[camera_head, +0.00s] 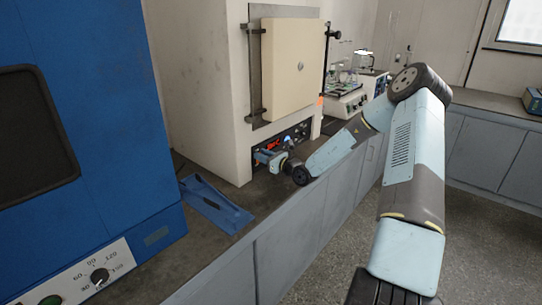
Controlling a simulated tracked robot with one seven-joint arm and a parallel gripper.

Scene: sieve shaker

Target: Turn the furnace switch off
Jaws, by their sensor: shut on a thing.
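The furnace (212,85) is a large cream-white box with a pale door (293,68) on the bench. Its dark control panel (296,133) is below the door, with lit orange-red and blue details. My gripper (259,157) is at the lower left part of this panel, with its fingers against the panel front. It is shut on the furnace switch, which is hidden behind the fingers. The switch's position cannot be seen. My arm reaches in from the right, low over the bench edge.
A blue tray-like object (216,204) lies on the bench in front of the furnace. A big blue oven (95,130) with a dial (99,276) stands at the left. White lab equipment (345,103) stands beyond the furnace. The floor at right is clear.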

